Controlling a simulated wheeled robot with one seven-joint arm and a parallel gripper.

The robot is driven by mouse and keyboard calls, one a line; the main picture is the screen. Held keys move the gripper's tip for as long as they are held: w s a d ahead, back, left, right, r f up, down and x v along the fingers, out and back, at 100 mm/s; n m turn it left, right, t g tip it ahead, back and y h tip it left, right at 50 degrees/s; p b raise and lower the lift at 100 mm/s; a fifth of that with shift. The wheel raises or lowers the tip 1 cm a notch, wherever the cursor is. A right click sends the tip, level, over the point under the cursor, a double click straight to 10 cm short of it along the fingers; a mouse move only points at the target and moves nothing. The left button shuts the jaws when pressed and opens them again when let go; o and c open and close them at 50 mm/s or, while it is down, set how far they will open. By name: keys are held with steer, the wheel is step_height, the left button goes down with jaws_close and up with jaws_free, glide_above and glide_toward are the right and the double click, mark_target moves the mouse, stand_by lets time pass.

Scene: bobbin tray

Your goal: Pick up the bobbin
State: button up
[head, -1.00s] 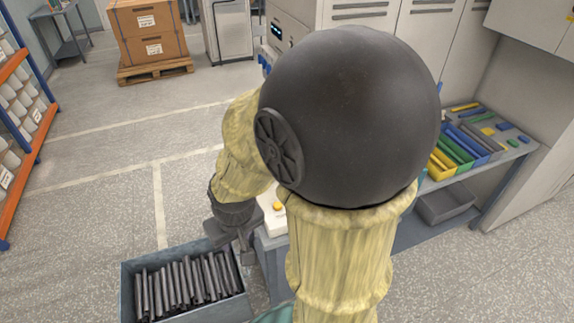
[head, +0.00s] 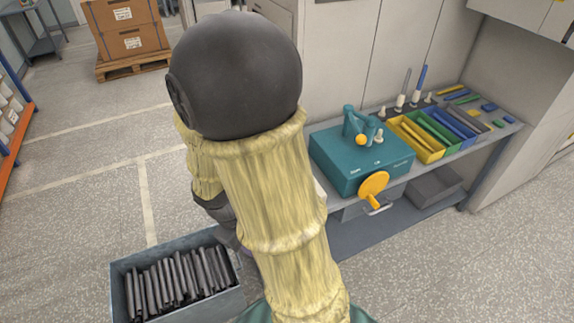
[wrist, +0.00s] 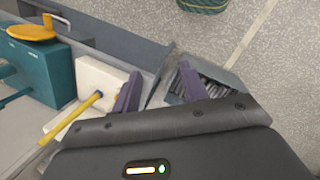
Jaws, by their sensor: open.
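Small pale spool-like pieces stand on the bench in the head view: one (head: 379,136) on the teal machine (head: 345,170), others (head: 400,101) behind it, some with blue rods above. I cannot tell for sure which is the bobbin. In the wrist view my gripper (wrist: 160,84) is open, its two purple fingers apart with nothing between them. It is beside a white block (wrist: 92,72) next to the teal machine. A yellow rod (wrist: 75,117) with a dark blue end reaches across the block.
A grey bin (head: 212,302) of dark tubes stands on the floor at the lower left; it also shows beyond the fingers in the wrist view (wrist: 228,80). A yellow handwheel (head: 373,186) sticks out from the machine. Coloured trays (head: 424,150) stand on the bench.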

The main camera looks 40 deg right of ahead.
steer(key=w+d+f+n+g+h+b, duration=0.1)
steer(key=w+d+f+n+h+b, duration=0.2)
steer(key=d+n+h, duration=0.7)
steer(key=w+d+f+n+t+h+b, duration=0.2)
steer(key=w+n+t+h, duration=0.1)
steer(key=w+n+t, duration=0.6)
steer(key=w+t, duration=0.1)
steer(key=w, duration=0.2)
steer(key=shift+w+d+n, duration=0.2)
steer(key=shift+w+n, duration=0.1)
steer(key=shift+w, duration=0.05)
steer(key=shift+f, duration=0.1)
steer(key=p+x, duration=0.2)
steer(key=x, duration=1)
steer(key=shift+d, duration=0.15)
